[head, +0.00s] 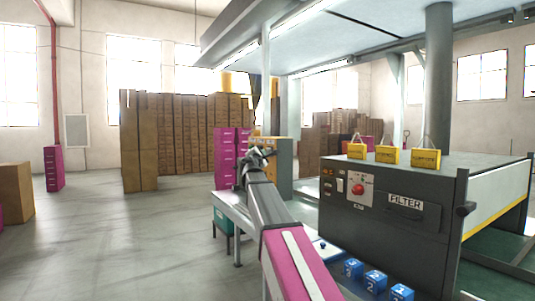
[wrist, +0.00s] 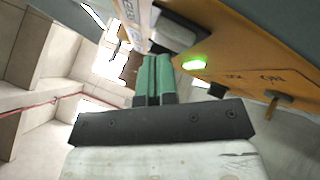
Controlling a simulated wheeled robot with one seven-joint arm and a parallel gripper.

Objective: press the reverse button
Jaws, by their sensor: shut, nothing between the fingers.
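My gripper (wrist: 155,62) shows in the wrist view as two green fingers shut together with nothing between them. Its tips are close to an orange-yellow control panel (wrist: 235,45). A lit green lamp or button (wrist: 194,63) sits on that panel just right of the tips, and a dark knob or switch (wrist: 278,97) is farther right. Small lettering on the panel appears upside down. I cannot make out a reverse label, nor whether the fingers touch anything. In the head view the panel's box (head: 284,158) stands just beyond my arm's end, which largely hides the gripper.
A dark machine cabinet (head: 400,230) with a red stop button (head: 358,189) and a filter drawer stands at right. Yellow blocks (head: 387,154) sit on top. Blue numbered cubes (head: 376,281) are at the lower right.

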